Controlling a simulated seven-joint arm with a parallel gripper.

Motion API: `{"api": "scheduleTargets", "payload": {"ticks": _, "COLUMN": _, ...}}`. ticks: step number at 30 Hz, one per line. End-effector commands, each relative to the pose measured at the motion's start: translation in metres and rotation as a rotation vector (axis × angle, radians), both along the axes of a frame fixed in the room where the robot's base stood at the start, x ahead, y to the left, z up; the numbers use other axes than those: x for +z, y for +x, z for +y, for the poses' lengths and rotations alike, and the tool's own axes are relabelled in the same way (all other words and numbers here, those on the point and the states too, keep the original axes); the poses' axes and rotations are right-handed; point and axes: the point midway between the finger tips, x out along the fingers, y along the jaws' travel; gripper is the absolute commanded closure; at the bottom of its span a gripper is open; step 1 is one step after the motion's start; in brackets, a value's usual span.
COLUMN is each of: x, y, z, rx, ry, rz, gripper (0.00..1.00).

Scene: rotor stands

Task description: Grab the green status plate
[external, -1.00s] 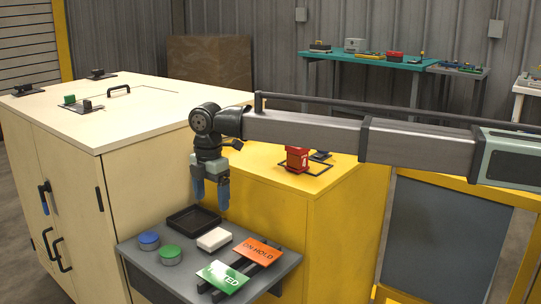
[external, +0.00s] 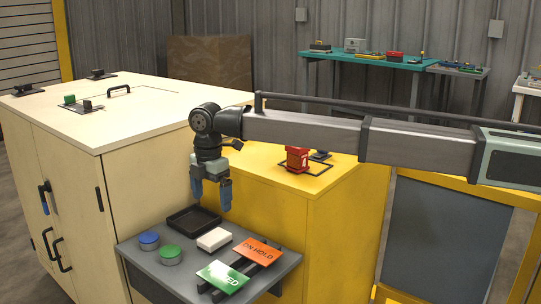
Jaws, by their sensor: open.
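The green status plate (external: 222,275) with white lettering, partly readable as "ED", leans on a dark rack at the front of the small grey shelf. My gripper (external: 211,197) has blue fingers that point down. It is open and empty, above the back of the shelf near the black tray, behind and higher than the green plate. It is apart from the plate. An orange "ON HOLD" plate (external: 258,251) rests on the same rack, behind and to the right of the green one.
On the grey shelf (external: 149,277) are a blue round tin (external: 149,240), a green round tin (external: 171,254), a white block (external: 214,239) and a black tray (external: 193,219). A cream cabinet (external: 75,190) and a yellow cabinet (external: 345,225) stand behind. A red object (external: 296,158) sits on the yellow top.

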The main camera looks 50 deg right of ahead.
Motion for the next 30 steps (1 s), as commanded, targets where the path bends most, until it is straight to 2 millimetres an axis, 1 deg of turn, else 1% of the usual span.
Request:
{"api": "scheduleTargets", "payload": {"ticks": 2, "x": 0.0, "y": 0.0, "z": 0.001, "rx": 0.001, "ry": 0.0, "rz": 0.0, "gripper": 0.0}}
{"api": "scheduleTargets", "payload": {"ticks": 4, "x": 0.0, "y": -0.003, "z": 0.008, "rx": 0.009, "ry": 0.0, "rz": 0.0, "gripper": 0.0}}
{"api": "scheduleTargets", "payload": {"ticks": 5, "x": 0.0, "y": -0.004, "z": 0.013, "rx": 0.014, "ry": 0.0, "rz": 0.0, "gripper": 0.0}}
{"api": "scheduleTargets", "payload": {"ticks": 8, "x": 0.004, "y": -0.013, "z": 0.036, "rx": 0.04, "ry": 0.002, "rz": -0.004, "gripper": 0.0}}
{"api": "scheduleTargets", "payload": {"ticks": 11, "x": 0.011, "y": -0.027, "z": 0.061, "rx": 0.071, "ry": 0.005, "rz": -0.011, "gripper": 0.0}}
{"api": "scheduleTargets", "payload": {"ticks": 13, "x": 0.016, "y": -0.04, "z": 0.077, "rx": 0.092, "ry": 0.007, "rz": -0.016, "gripper": 0.0}}
{"api": "scheduleTargets", "payload": {"ticks": 17, "x": 0.024, "y": -0.066, "z": 0.102, "rx": 0.128, "ry": 0.011, "rz": -0.024, "gripper": 0.0}}
{"api": "scheduleTargets", "payload": {"ticks": 20, "x": 0.031, "y": -0.089, "z": 0.117, "rx": 0.141, "ry": 0.013, "rz": -0.028, "gripper": 0.0}}
{"api": "scheduleTargets", "payload": {"ticks": 21, "x": 0.033, "y": -0.097, "z": 0.12, "rx": 0.113, "ry": 0.014, "rz": -0.029, "gripper": 0.0}}
{"api": "scheduleTargets", "payload": {"ticks": 26, "x": 0.038, "y": -0.11, "z": 0.124, "rx": -0.018, "ry": 0.016, "rz": -0.026, "gripper": 0.0}}
{"api": "scheduleTargets", "payload": {"ticks": 30, "x": 0.039, "y": -0.119, "z": 0.123, "rx": -0.156, "ry": 0.017, "rz": -0.023, "gripper": 0.0}}
